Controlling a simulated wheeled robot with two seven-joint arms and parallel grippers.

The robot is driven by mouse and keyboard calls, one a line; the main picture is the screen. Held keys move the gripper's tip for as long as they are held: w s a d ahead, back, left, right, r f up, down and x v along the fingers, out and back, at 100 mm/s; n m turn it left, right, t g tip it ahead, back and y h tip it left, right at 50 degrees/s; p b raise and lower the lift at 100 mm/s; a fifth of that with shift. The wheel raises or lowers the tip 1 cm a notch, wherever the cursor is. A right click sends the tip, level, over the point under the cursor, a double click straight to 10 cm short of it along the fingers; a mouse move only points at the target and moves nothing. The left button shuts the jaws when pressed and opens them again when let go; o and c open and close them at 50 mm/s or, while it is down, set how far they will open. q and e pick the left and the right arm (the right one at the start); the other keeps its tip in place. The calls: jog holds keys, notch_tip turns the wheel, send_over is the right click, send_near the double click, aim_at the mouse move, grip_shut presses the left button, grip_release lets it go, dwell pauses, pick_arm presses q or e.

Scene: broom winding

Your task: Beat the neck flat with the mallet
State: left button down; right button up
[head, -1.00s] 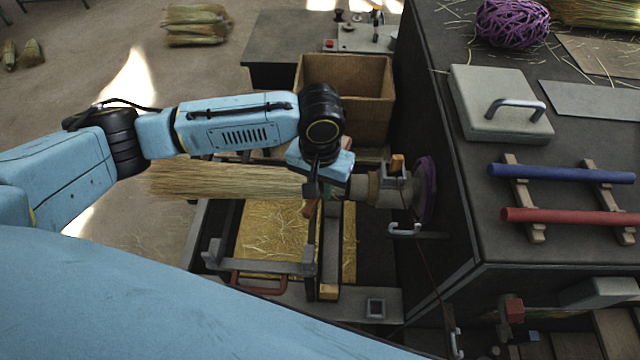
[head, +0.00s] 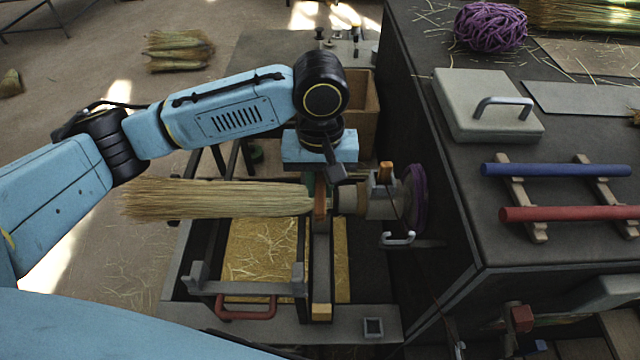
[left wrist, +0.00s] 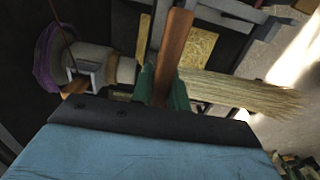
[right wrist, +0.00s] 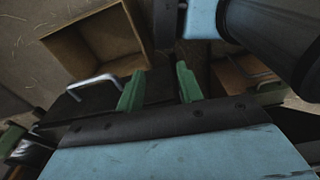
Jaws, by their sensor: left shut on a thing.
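The straw broom (head: 215,198) lies level, its brush end to the left and its narrow end at a grey collar (head: 352,200). My left gripper (head: 320,182) is above the narrow end, mostly hidden by its wrist. It is shut on a brown wooden bar, seemingly the mallet (head: 320,208), which crosses the straw beside the collar. In the left wrist view the green fingers grip the mallet (left wrist: 174,55) with the broom (left wrist: 235,92) behind. I cannot tell whether it touches the neck. My right gripper (right wrist: 158,88) is open and empty, seen only in its own wrist view.
A purple ring (head: 414,200) and an upright orange-topped part (head: 385,174) stand right of the collar. A straw-strewn tray (head: 262,255) lies below. The dark bench (head: 450,200) rises at the right, with a lidded grey box (head: 480,105). A cardboard box (head: 366,110) stands behind.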

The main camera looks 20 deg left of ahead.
pick_arm(q)
notch_tip(320, 180, down, 10)
jog(key=b, duration=0.1)
notch_tip(320, 180, up, 4)
jog(key=p, duration=0.5)
jog(key=shift+r, duration=0.15)
